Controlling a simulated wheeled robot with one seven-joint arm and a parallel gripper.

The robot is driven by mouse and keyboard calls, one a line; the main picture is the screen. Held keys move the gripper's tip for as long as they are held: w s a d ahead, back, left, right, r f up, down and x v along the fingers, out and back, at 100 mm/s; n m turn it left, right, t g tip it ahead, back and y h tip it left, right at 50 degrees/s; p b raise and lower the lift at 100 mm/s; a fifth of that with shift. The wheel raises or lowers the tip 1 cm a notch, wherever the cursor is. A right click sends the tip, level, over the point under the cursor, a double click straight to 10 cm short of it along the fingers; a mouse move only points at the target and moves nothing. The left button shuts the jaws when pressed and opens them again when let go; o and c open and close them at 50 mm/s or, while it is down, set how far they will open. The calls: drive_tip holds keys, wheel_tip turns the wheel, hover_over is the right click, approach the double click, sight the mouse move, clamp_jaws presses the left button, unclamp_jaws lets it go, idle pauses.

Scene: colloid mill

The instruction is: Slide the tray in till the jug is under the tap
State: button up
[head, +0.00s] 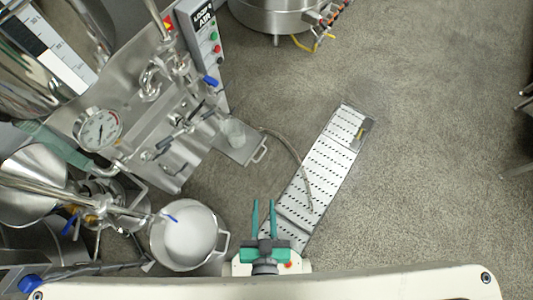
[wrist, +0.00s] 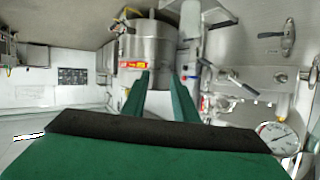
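The tray (head: 246,154) is a small grey metal plate sticking out from the foot of the machine, with a loop handle (head: 260,151) at its outer right end. My gripper (head: 264,203) is open and empty, well below the tray in the head view. Its green fingers also show apart in the wrist view (wrist: 160,78). The tray and jug cannot be made out there.
A slatted drain cover (head: 318,165) with a hose lying over it is right of the tray. A steel pot (head: 187,235) with white contents stands left of my gripper. A steel tank (head: 272,14) stands at the back. Floor between gripper and tray looks clear.

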drive_tip(key=w+a+f+m+g, duration=0.1)
drive_tip(key=w+f+g, duration=0.1)
drive_tip(key=w+f, duration=0.35)
drive_tip(key=w+f+m+g, duration=0.1)
drive_tip(key=w+f+g, duration=0.15)
drive_tip(key=f, duration=0.55)
drive_tip(key=m+g+y, duration=0.2)
drive_tip(key=m+g, duration=0.2)
drive_tip(key=g, duration=0.4)
approach(261, 156)
drive_tip(key=x, duration=0.7)
drive_tip(key=shift+f, duration=0.1)
drive_tip(key=shift+w, duration=0.1)
clamp_jaws()
